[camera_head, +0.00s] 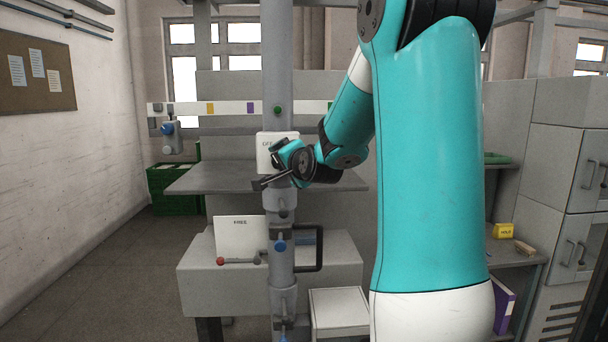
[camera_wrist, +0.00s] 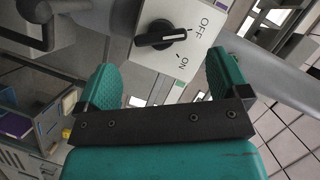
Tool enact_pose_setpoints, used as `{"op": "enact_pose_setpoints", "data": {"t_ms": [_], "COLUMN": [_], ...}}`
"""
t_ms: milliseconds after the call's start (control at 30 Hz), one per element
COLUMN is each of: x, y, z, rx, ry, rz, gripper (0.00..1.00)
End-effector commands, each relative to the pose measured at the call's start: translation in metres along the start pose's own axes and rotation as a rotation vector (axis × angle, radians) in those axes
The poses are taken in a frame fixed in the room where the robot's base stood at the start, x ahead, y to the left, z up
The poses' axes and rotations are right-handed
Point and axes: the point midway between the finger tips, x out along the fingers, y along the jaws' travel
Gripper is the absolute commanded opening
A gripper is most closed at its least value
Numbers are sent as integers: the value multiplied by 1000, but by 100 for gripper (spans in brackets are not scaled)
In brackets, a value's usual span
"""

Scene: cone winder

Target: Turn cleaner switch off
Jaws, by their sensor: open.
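The cleaner switch is a black rotary knob (camera_wrist: 160,35) on a white plate with OFF and ON printed on it. In the wrist view its white pointer line points right, toward the side with the OFF and ON marks. The white plate (camera_head: 266,140) also shows in the head view on the grey column, partly hidden by my gripper. My gripper (camera_wrist: 164,78) is open and empty, with its teal fingers apart and the knob ahead between their lines. In the head view my gripper (camera_head: 262,182) is in front of the plate.
A grey shelf (camera_head: 205,178) lies behind the column. Below are a FREE sign (camera_head: 240,234), a red-tipped lever (camera_head: 238,261) and a black handle (camera_head: 320,250). Grey cabinets (camera_head: 553,165) stand at right, a green crate (camera_head: 175,190) at left. The left floor is clear.

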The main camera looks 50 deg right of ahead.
Motion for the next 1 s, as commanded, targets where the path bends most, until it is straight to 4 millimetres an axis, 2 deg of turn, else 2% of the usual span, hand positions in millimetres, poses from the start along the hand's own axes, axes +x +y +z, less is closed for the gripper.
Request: {"op": "enact_pose_setpoints", "data": {"t_ms": [200,500,700,1000], "x": [-51,-103,-114,-114], "y": [3,-2,0,1], "z": [1,-3,0,0], "rx": [-2,-1,-1,-1], "ry": [5,2,-1,-1], "rz": [-2,4,2,2], "gripper": [94,94,94,94]}}
